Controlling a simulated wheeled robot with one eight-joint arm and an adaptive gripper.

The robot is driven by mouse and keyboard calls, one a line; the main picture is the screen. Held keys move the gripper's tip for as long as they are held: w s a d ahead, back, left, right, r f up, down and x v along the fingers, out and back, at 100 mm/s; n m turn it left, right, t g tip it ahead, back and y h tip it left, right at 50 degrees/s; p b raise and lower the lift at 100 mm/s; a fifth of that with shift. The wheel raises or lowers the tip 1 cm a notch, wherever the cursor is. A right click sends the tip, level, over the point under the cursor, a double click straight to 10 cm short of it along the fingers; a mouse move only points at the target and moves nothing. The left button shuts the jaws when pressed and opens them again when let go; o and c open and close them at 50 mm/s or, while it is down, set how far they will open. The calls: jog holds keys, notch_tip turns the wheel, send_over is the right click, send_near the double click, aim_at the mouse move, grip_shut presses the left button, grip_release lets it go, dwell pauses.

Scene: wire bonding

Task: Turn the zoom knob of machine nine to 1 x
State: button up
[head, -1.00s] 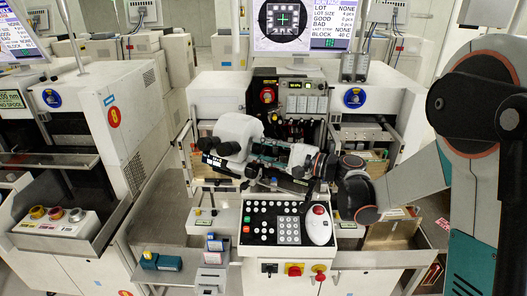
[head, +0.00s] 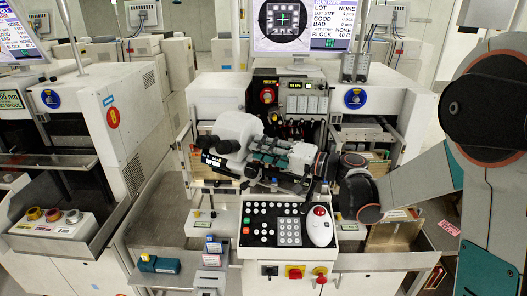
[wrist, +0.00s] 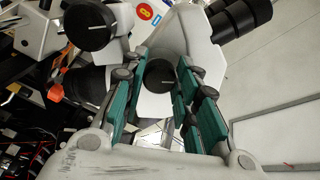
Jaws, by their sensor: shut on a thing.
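The zoom knob (wrist: 160,77) is a round black knob with a thin white line on its face, on the side of the white microscope (head: 238,129). In the wrist view it sits between the teal pads of my gripper (wrist: 150,80), which is shut on it. The white line lies nearly level in that view. No scale marking can be read. In the head view my gripper (head: 261,154) reaches from the right to the microscope, and the arm end hides the knob.
A second black knob (wrist: 90,26) is close by at upper left in the wrist view, and the black eyepieces (wrist: 240,17) are at upper right. A monitor (head: 300,26) stands above.

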jog(key=shift+f+n, duration=0.1)
jog(key=shift+n, duration=0.4)
jog(key=o, duration=1.1)
jog(key=v, duration=1.2)
jog(key=shift+a, duration=0.1)
